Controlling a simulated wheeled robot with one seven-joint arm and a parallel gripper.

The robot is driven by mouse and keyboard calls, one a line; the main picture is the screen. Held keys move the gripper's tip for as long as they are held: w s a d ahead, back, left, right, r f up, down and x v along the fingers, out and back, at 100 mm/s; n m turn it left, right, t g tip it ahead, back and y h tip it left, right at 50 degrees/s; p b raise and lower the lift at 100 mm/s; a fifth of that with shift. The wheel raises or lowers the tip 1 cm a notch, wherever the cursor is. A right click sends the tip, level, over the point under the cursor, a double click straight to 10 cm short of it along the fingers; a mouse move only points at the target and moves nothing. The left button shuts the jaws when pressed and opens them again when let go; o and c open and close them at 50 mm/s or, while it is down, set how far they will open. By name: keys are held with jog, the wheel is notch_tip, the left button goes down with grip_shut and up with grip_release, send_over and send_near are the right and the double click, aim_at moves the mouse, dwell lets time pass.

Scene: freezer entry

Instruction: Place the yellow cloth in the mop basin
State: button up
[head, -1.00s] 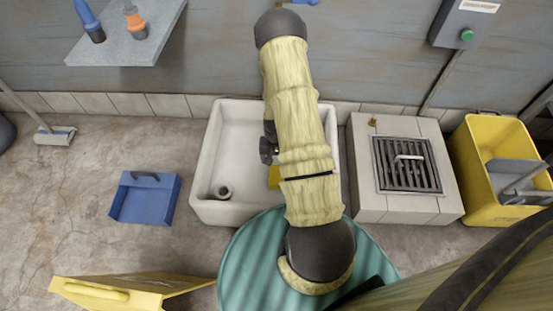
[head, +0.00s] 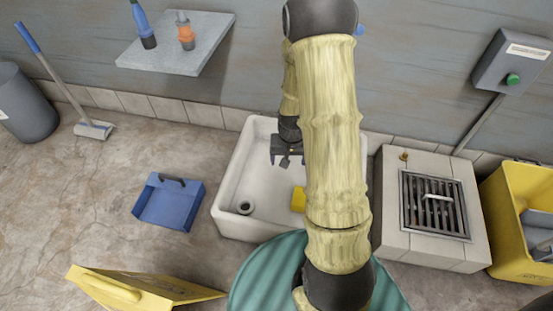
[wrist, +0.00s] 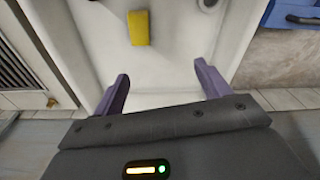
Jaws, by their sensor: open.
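The yellow cloth (head: 298,199) lies on the floor of the white mop basin (head: 235,190), right of the drain and partly hidden by my arm in the head view. In the wrist view the whole cloth (wrist: 138,28) shows as a small yellow rectangle inside the basin (wrist: 185,65), apart from the walls. My gripper (head: 286,160) is above the back part of the basin. In the wrist view its two purple fingers (wrist: 161,82) are spread wide with nothing between them, and the cloth lies beyond them.
A blue dustpan (head: 168,203) lies on the floor left of the basin. A tiled block with a drain grate (head: 434,204) stands close on its right, with a yellow bucket (head: 510,225) beyond. A shelf (head: 175,48) with two bottles hangs above. A yellow sign (head: 140,290) lies in front.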

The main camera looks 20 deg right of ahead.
jog(key=s+a+r+n, duration=0.1)
jog(key=s+a+r, duration=0.1)
jog(key=r, duration=0.3)
jog(key=s+a+r+n+t, duration=0.1)
jog(key=s+a+r, duration=0.2)
jog(key=r, duration=0.3)
jog(key=s+a+r+n, duration=0.2)
jog(key=s+a+r, duration=0.1)
jog(key=s+r, duration=0.2)
jog(key=shift+r+t, duration=0.25)
jog(key=shift+t, duration=0.05)
jog(key=shift+a, duration=0.1)
